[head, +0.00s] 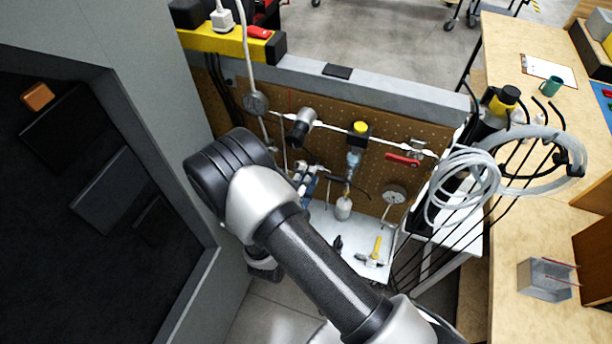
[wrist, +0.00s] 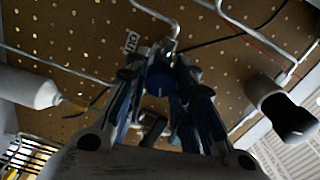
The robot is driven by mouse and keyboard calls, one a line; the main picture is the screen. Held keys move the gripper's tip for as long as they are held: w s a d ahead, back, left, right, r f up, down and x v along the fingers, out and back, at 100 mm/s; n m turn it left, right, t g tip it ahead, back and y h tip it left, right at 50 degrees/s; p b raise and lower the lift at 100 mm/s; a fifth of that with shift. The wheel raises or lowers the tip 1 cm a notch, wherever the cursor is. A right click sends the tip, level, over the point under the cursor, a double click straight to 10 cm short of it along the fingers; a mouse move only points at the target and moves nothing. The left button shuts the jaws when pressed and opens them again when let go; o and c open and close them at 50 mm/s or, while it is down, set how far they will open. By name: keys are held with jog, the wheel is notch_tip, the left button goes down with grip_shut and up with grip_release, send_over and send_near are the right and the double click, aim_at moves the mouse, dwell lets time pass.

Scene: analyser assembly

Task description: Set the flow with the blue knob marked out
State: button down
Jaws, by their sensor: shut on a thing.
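The blue knob (wrist: 160,83) sits at the middle of the wrist view, in front of the brown pegboard. A white label reading "out" (wrist: 130,43), seen tilted, is just above and left of it. My gripper (wrist: 158,74) has one finger on each side of the knob and is shut on it. A pale line shows on the knob's face. In the head view my gripper (head: 308,181) reaches the pegboard below the pipe. The knob cannot be made out there behind the fingers and arm.
The pegboard panel (head: 432,135) carries a black-ended fitting (head: 301,126), a yellow-capped valve (head: 360,128), a red lever (head: 403,159) and a gauge (head: 395,194) close by. A white shelf below holds a yellow-handled tool (head: 376,249). A grey cabinet with a dark front stands left.

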jog(key=n+p, duration=0.1)
jog(key=n, duration=0.5)
jog(key=n+p, duration=0.1)
jog(key=n, duration=0.5)
jog(key=shift+n, duration=0.3)
dwell(0.4)
jog(key=c, duration=1.3)
grip_release()
jog(key=shift+s, duration=0.1)
jog(key=v, duration=1.1)
jog(key=shift+s+a+r, duration=0.1)
jog(key=shift+s+a, duration=0.05)
jog(key=shift+s, duration=0.25)
